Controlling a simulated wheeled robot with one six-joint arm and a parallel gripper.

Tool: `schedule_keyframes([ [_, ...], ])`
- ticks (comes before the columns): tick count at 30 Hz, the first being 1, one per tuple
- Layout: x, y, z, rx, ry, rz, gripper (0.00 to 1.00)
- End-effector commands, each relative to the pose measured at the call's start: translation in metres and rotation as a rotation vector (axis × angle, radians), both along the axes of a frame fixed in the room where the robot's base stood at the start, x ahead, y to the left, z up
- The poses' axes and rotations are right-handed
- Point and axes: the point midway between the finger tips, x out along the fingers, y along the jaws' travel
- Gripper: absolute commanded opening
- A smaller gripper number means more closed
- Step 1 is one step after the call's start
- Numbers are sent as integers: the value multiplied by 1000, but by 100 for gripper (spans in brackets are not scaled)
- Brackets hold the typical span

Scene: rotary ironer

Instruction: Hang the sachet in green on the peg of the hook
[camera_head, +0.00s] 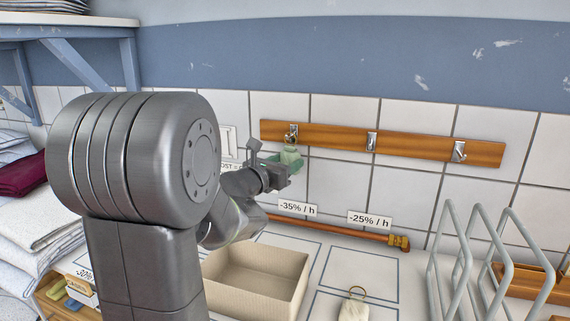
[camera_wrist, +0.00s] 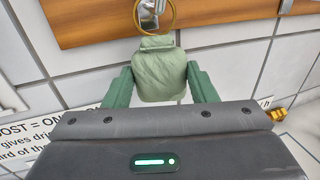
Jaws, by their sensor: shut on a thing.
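The green sachet (camera_wrist: 160,72) is a pale green padded pouch with a brass ring (camera_wrist: 174,22) at its top. My gripper (camera_wrist: 161,80) is shut on it, one green finger at each side, and the sachet hangs upright with its ring up. In the head view the sachet (camera_head: 291,156) and my gripper (camera_head: 282,170) are just below the leftmost metal hook (camera_head: 291,133) on the wooden rail. In the wrist view the hook (camera_wrist: 152,8) shows behind and through the ring. I cannot tell whether its peg passes through the ring.
The wooden rail (camera_head: 415,147) carries two more hooks, a middle one (camera_head: 371,141) and a right one (camera_head: 459,151), both bare. Below are an open beige box (camera_head: 255,284), a cream sachet with a ring (camera_head: 353,309), a copper pipe (camera_head: 335,230) and a grey wire rack (camera_head: 470,260).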

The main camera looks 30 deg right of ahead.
Motion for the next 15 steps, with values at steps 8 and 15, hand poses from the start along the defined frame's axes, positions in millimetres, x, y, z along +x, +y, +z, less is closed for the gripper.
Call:
schedule_keyframes([
  [8,0,0,0,0,0,0,56],
  [15,0,0,0,0,0,0,77],
])
